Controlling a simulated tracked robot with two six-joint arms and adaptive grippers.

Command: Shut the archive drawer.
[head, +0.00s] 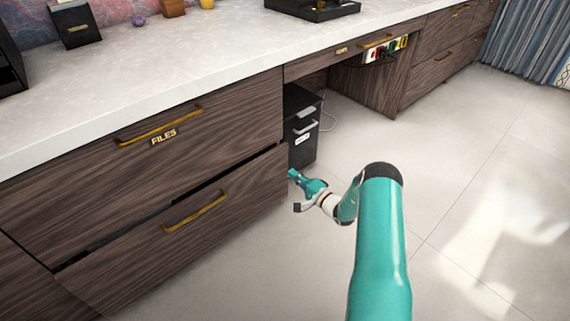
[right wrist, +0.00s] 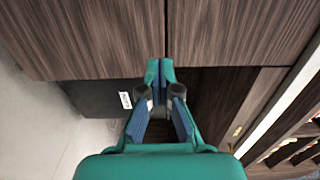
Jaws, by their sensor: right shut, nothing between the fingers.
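A dark wood lower drawer (head: 215,228) with a brass handle stands out a little from the cabinet; a dark gap shows along its top edge. I see no readable label on it. The drawer above it, marked FILES (head: 215,125), looks flush. My right gripper (head: 293,175) is shut and empty, just right of the lower drawer's right end and low in front of the black cabinet. In the right wrist view the gripper (right wrist: 160,72) has its fingertips together in front of wood panels (right wrist: 240,30); contact cannot be told. My left gripper is out of view.
A small black cabinet (head: 302,140) with a pale label and handle stands under the desk. The pale counter (head: 130,95) runs above the drawers. A power strip (head: 385,50) with plugs hangs under the desk. The tiled floor (head: 470,180) on the right is clear.

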